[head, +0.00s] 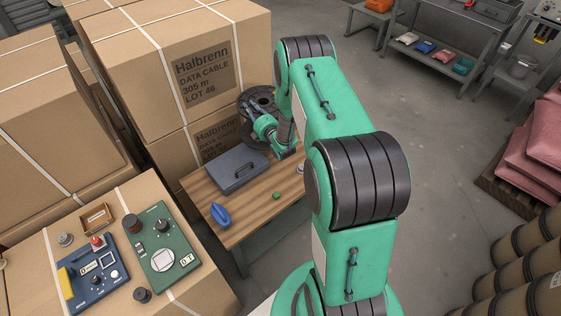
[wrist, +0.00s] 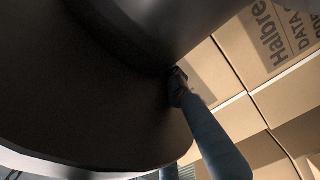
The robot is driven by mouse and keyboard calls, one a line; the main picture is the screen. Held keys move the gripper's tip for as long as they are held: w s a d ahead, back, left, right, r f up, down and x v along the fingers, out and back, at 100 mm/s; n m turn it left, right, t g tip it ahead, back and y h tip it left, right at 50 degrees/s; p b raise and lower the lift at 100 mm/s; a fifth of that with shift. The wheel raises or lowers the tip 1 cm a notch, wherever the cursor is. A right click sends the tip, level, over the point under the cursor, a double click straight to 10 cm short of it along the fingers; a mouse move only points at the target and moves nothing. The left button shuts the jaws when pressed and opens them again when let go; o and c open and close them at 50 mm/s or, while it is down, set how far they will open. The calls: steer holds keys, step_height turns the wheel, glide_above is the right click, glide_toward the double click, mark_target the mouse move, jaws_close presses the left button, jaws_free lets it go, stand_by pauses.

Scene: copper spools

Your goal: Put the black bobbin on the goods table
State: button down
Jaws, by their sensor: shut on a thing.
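The black bobbin (head: 262,97) is a dark flanged spool at the far end of the wooden-topped table (head: 238,232), close against the cardboard boxes. My gripper (head: 252,113) is shut on it; my wrist partly hides it in the head view. In the wrist view the bobbin (wrist: 80,90) fills the upper left, with its wide flange and core close to the camera. One finger of my gripper (wrist: 178,88) touches it near where the core meets the flange. I cannot tell whether the bobbin rests on the table or hangs above it.
A grey case (head: 232,172), a blue object (head: 220,214) and a small green block (head: 276,195) lie on the wooden table. Tall cardboard boxes (head: 150,60) stand behind it. Control panels (head: 160,245) sit on a carton at front left. Open floor lies to the right.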

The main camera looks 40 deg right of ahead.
mark_target(268, 107)
steer(key=shift+m+h, duration=0.5)
steer(key=shift+h, duration=0.2)
steer(key=s+d, duration=0.1)
steer(key=d, duration=0.1)
steer(key=s+d+f, duration=0.1)
steer(key=d, duration=0.2)
steer(key=s+d, duration=0.1)
steer(key=d, duration=0.1)
steer(key=shift+d+f, duration=0.25)
steer(key=shift+f, duration=0.05)
step_height(268, 107, down, 6)
steer(key=b, duration=0.1)
steer(key=shift+f, duration=0.2)
steer(key=shift+f+b, duration=0.6)
steer(key=shift+f, duration=1.35)
steer(key=c, duration=1.6)
jaws_free()
